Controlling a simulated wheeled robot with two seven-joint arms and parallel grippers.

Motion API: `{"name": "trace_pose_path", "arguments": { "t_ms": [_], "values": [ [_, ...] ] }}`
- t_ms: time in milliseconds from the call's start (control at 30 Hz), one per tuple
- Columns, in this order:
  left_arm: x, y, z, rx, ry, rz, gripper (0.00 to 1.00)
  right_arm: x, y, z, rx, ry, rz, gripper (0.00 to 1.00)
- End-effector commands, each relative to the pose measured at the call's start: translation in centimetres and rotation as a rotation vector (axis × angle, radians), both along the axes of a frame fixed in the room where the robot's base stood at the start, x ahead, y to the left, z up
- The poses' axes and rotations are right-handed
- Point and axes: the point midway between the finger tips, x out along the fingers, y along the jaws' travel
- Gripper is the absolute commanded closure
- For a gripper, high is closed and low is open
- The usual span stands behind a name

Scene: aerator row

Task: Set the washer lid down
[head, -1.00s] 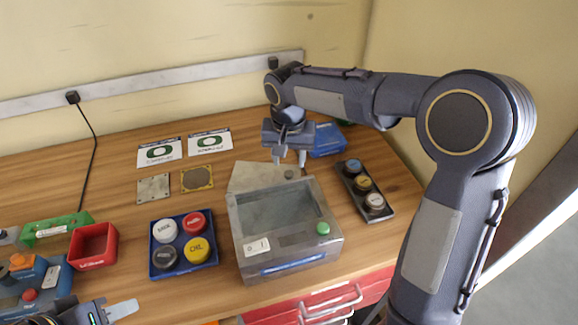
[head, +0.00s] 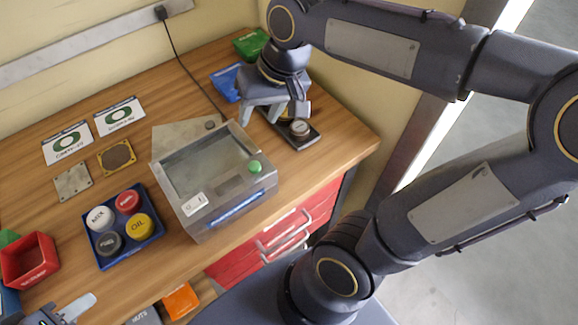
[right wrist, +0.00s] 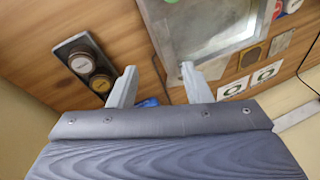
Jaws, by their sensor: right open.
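The washer is a grey metal box (head: 228,190) with a green button, a switch and a recessed, window-like top, near the table's front edge. A flat grey panel with a dark knob (head: 183,138), which looks like the washer lid, is at its back edge; it seems tipped back, but its exact tilt is hard to tell. My right gripper (head: 272,112) is open and empty, to the right of the lid and apart from it. In the right wrist view its spread fingers (right wrist: 158,68) have nothing between them. My left gripper (head: 75,305) is only partly in view at bottom left.
A dark rack of round-capped jars (head: 303,138) is beside my right gripper. A blue tray with several caps (head: 148,243) and a red bin (head: 30,262) stand left of the washer. Two printed cards and two small plates lie behind. Blue and green items are at the back.

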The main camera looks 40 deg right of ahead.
Motion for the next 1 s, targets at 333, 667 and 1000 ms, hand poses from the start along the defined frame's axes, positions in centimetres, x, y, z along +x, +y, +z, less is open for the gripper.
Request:
{"name": "trace_pose_path", "arguments": {
  "t_ms": [333, 667, 1000],
  "values": [
    [0.0, 0.0, 0.0, 0.0, 0.0, 0.0, 0.64, -10.6, 1.0, -4.9, 0.076, -0.234, 0.064, 0.56],
    [0.0, 0.0, 0.0, 0.0, 0.0, 0.0, 0.64, -11.2, 1.3, -5.6, 0.076, -0.256, 0.071, 0.56],
    [0.0, 0.0, 0.0, 0.0, 0.0, 0.0, 0.64, -11.2, 1.3, -5.5, 0.076, -0.255, 0.071, 0.56]
  ]
}}
